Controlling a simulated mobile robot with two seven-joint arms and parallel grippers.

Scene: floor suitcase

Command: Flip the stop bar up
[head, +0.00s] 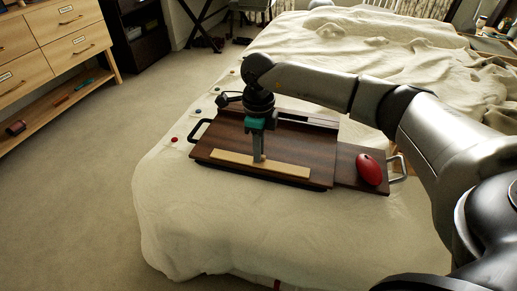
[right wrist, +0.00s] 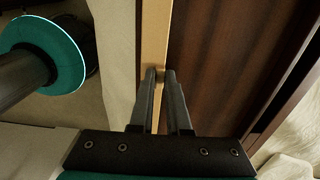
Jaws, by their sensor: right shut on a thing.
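The stop bar (head: 285,170) is a pale wooden strip along the near edge of a dark brown wooden board (head: 310,148) that lies on the bed. In the right wrist view the bar (right wrist: 152,30) runs upright in the picture beside the dark board (right wrist: 210,60). My right gripper (head: 259,160) reaches down from above and is shut on the bar near its middle. In the right wrist view its fingertips (right wrist: 160,72) are close together on the bar's edge, which shows between them. My left gripper is not in view.
A red oval object (head: 368,169) lies on a narrower dark panel at the board's right, beside a metal handle (head: 398,168). A black handle (head: 199,130) is at the left end. A pale strip (head: 308,119) lies at the board's back. The cream bed cover (head: 220,220) is clear in front.

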